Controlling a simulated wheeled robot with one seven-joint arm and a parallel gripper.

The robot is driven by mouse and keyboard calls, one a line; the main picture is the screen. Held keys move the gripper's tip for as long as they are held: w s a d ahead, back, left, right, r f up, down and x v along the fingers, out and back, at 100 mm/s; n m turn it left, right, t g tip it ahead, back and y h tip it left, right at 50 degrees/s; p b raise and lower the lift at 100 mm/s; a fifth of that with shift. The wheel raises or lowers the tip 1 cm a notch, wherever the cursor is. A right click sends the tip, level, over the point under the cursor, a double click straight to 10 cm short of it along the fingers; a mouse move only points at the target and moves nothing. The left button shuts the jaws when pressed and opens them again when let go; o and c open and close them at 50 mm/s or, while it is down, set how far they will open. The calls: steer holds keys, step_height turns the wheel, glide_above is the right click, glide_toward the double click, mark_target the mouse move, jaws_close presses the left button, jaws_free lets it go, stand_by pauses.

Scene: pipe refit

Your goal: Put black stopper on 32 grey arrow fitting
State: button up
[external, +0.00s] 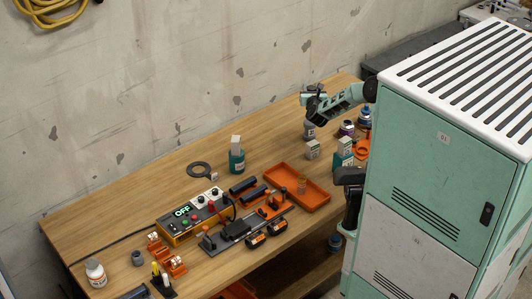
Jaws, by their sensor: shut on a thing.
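My gripper (312,108) is at the end of my arm, over the far right part of the wooden table. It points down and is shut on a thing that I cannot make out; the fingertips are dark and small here. A grey fitting with a pale label (309,131) shows directly below the gripper. I cannot tell whether the two touch, and its number and arrow cannot be read. The black stopper cannot be told apart from the dark gripper.
Pale labelled blocks stand nearby (312,150), one on a green base (344,153). An orange tray (297,187), a control box (190,215) and tools lie in front. The table's back left (130,195) is clear.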

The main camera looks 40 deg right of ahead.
step_height(320, 180, down, 10)
steer(key=shift+r+p, duration=0.1)
steer(key=shift+p, duration=0.25)
steer(key=shift+f, duration=0.2)
steer(key=o, duration=1)
